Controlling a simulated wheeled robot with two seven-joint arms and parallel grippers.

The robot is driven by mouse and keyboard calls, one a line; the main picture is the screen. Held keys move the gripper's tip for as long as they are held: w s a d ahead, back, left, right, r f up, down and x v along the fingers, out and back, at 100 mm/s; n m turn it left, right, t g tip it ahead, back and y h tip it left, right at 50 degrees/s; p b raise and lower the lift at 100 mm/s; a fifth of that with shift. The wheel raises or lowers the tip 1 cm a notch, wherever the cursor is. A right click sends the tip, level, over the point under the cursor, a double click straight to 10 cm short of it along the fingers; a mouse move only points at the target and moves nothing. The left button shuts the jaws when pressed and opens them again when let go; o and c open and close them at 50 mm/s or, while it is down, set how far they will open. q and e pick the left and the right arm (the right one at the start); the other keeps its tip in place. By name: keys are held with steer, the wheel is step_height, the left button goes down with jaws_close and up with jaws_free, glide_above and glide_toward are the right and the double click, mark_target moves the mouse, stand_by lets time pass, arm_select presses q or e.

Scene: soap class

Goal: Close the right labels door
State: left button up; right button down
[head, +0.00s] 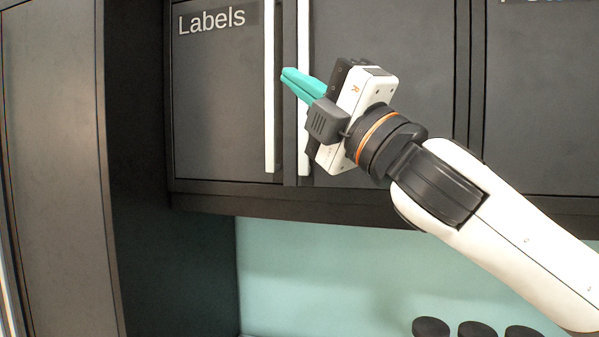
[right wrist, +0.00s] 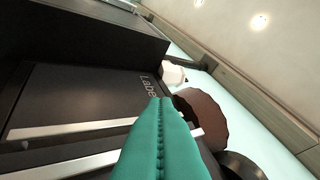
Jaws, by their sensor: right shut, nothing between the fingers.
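The labels cabinet has two dark doors. The left labels door (head: 220,110) bears the word "Labels" and a vertical white handle (head: 270,120). The right labels door (head: 410,50) has its own white handle (head: 304,30) and looks flush or nearly so; a small gap cannot be ruled out. My right gripper (head: 286,75) is shut and empty, its teal fingertips in front of the strip between the two handles; contact cannot be told. In the right wrist view the shut fingers (right wrist: 160,110) cover part of the door and handles (right wrist: 80,129). My left gripper is not in view.
A tall dark panel (head: 55,170) stands at the left. Another dark cabinet door (head: 540,100) is at the right. Below the cabinets is a pale teal wall (head: 330,270) with several round black tops (head: 431,327). A brown object (right wrist: 205,115) shows in the right wrist view.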

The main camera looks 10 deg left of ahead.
steer(key=w+d+f+m+h+p, duration=0.1)
steer(key=d+f+m+h, duration=0.1)
steer(key=f+h, duration=0.35)
steer(key=w+d+f+m+h, duration=0.1)
steer(key=d+f+m+h, duration=0.15)
steer(key=f, duration=0.65)
steer(key=shift+g, duration=0.3)
steer(key=p+x, duration=0.2)
steer(key=x, duration=0.2)
steer(key=w+d+p+x, duration=0.1)
steer(key=p+x, duration=0.2)
steer(key=x, duration=0.1)
steer(key=p+x, duration=0.2)
steer(key=x, duration=0.2)
steer(key=shift+w+d+p, duration=0.15)
steer(key=shift+w+p, duration=0.15)
steer(key=shift+w, duration=0.25)
steer(key=shift+w+d+f, duration=0.2)
steer(key=shift+w, duration=0.3)
steer(key=shift+a, duration=0.15)
